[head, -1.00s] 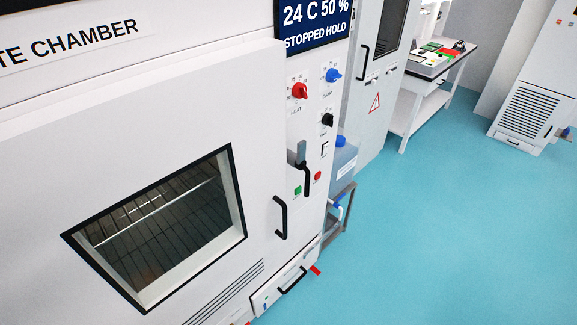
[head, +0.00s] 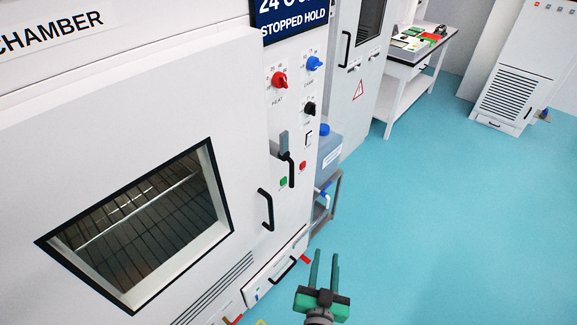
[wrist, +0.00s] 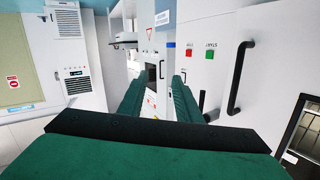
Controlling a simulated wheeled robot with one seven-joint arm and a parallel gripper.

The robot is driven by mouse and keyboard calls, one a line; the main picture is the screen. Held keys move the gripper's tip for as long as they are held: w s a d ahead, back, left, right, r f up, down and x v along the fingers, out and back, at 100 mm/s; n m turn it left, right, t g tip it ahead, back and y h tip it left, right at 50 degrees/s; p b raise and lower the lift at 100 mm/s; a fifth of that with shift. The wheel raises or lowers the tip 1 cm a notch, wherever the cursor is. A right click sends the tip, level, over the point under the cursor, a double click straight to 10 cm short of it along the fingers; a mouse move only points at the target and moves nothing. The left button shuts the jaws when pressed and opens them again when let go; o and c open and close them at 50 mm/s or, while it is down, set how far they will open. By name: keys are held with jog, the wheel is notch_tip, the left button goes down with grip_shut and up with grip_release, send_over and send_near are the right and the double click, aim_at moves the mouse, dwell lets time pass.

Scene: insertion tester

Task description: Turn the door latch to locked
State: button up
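The door latch (head: 291,170) is a black lever on a grey mount, on the white chamber's front panel in the head view. Its lever hangs roughly straight down, beside the door edge and above the door handle (head: 266,208). My gripper (head: 325,256) is open and empty, with two parallel green fingers. It is over the floor, below and to the right of the latch in the picture, and apart from it. In the wrist view, the gripper (wrist: 157,82) also shows its fingers spread with nothing between them. I cannot clearly make out the latch there.
Red (head: 279,80), blue (head: 314,63) and black (head: 309,109) knobs sit above the latch. Green (head: 283,182) and red (head: 302,166) buttons flank its lower end. A water container (head: 322,150) on a stand is right of the chamber. Open blue floor lies to the right.

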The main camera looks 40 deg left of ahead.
jog(key=w+a+r+n+g+y, duration=0.1)
jog(key=w+a+r+n+y, duration=0.3)
jog(key=w+a+r, duration=0.4)
jog(key=n+g+y, duration=0.3)
send_near(293, 176)
jog(key=x, duration=0.4)
jog(key=shift+s+a, duration=0.1)
jog(key=x, duration=1)
jog(key=shift+w+a, duration=0.15)
jog(key=shift+w, duration=0.2)
jog(key=shift+r, duration=0.1)
jog(key=shift+s+a, duration=0.1)
jog(key=shift+s, duration=0.05)
grip_shut()
